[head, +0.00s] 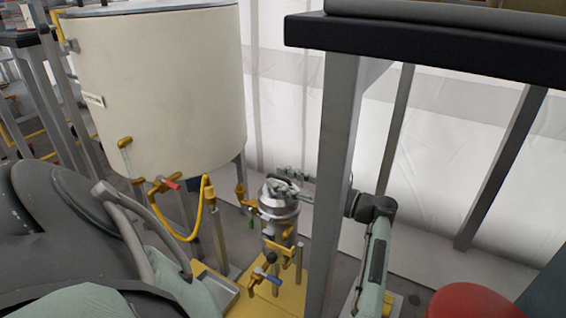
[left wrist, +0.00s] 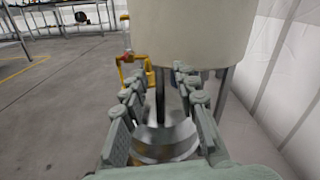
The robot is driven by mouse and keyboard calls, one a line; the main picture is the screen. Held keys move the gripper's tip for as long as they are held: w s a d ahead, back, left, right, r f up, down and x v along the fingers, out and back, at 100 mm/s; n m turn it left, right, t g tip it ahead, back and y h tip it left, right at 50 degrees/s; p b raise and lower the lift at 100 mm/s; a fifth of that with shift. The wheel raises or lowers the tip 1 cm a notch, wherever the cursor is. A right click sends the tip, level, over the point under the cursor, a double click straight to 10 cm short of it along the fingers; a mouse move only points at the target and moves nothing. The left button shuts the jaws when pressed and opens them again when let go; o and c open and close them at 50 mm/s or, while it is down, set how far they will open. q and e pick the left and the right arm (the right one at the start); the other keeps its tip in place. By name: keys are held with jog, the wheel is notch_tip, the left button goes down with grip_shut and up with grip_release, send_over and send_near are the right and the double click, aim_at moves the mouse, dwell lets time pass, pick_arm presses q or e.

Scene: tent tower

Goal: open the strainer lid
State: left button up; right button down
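The strainer (head: 280,222) is a small upright silver canister below and right of the big cream tank. Its rounded metal lid (head: 278,200) sits on top and looks shut. In the left wrist view the gripper (left wrist: 157,78) is open, fingers spread to either side. The silver lid (left wrist: 165,140) shows below and between them, partly blurred. I cannot tell whether the fingers touch it. The right gripper is not in view.
The cream tank (head: 160,85) stands left of the strainer, with a yellow hose (head: 200,222) below. A grey post (head: 335,160) under a dark-edged table (head: 430,50) stands just right of the strainer. White sheeting (head: 282,100) hangs behind. A red rounded object (head: 470,302) is at bottom right.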

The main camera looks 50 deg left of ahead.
pick_arm(q)
jog(key=shift+c, duration=0.5)
grip_shut()
jog(key=shift+w+a+r+m+b, duration=0.25)
jog(key=shift+w+r+m, duration=0.1)
jog(key=shift+w+m, duration=0.3)
jog(key=shift+w+a+r+m+b, duration=0.1)
jog(key=shift+w+r+m+b, duration=0.2)
jog(key=shift+m, duration=0.45)
jog(key=m, duration=0.1)
jog(key=w, duration=0.1)
jog(key=w+m, duration=0.1)
jog(key=shift+w+a+r+m, duration=0.2)
jog(key=shift+a+r+m, duration=0.1)
jog(key=shift+a+r, duration=0.1)
jog(key=shift+w+a+r+b, duration=0.15)
jog(key=shift+w+b, duration=0.15)
jog(key=shift+w, duration=0.35)
